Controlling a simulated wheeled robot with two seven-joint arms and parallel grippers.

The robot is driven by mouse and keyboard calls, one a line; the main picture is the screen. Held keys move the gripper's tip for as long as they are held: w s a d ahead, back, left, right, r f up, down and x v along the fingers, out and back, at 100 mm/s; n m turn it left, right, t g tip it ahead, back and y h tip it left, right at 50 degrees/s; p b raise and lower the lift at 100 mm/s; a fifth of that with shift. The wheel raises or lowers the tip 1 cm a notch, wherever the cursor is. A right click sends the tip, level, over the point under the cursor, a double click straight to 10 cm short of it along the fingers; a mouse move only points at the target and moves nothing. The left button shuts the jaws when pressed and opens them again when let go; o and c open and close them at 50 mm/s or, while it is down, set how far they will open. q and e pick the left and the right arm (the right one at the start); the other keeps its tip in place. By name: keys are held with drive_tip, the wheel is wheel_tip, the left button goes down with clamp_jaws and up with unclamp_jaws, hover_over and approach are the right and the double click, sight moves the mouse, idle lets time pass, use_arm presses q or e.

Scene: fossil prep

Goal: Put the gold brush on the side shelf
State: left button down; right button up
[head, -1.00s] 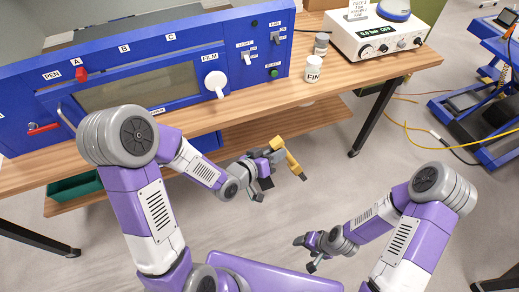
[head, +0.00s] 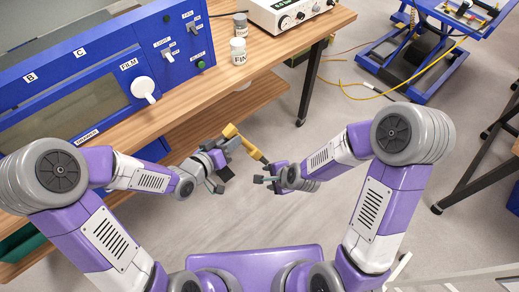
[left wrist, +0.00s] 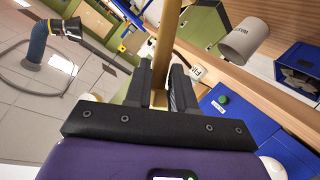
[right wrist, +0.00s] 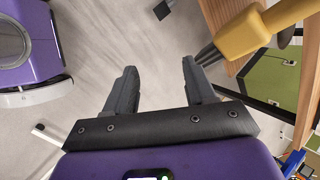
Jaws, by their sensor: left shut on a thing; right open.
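The gold brush (head: 243,143) is held in the air in front of the bench, its dark tip pointing down and right in the head view. My left gripper (head: 226,145) is shut on it; in the left wrist view its gold handle (left wrist: 163,45) stands between the fingers. My right gripper (head: 264,179) is open and empty, just below the brush tip. In the right wrist view the brush (right wrist: 245,35) is at the upper right, beyond the open fingers (right wrist: 155,88). I cannot tell which surface is the side shelf.
The wooden bench (head: 285,45) carries a blue panel machine (head: 95,80), a white labelled jar (head: 238,52) and a white instrument (head: 290,12). A lower wooden board (head: 255,97) runs beneath. A blue lift cart (head: 425,55) stands back right, with cables nearby. Open floor lies between.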

sight(244, 144)
drive_tip(key=w+a+r+m+t+y, duration=0.1)
drive_tip(key=a+r+m+t, duration=0.1)
drive_tip(key=r+m, duration=0.35)
drive_tip(key=w+a+r+m+t, duration=0.1)
drive_tip(key=w+a+r+m, duration=0.1)
drive_tip(key=r+m, duration=0.35)
drive_tip(key=shift+n, duration=0.9)
drive_tip(key=x, duration=1)
drive_tip(key=shift+w+a+r, duration=0.15)
drive_tip(key=shift+w+r, duration=0.15)
drive_tip(key=shift+w, duration=0.2)
drive_tip(key=shift+c, duration=0.2)
drive_tip(key=c, duration=1)
use_arm(q)
drive_tip(key=c, duration=0.9)
unclamp_jaws()
drive_tip(key=shift+o, duration=0.2)
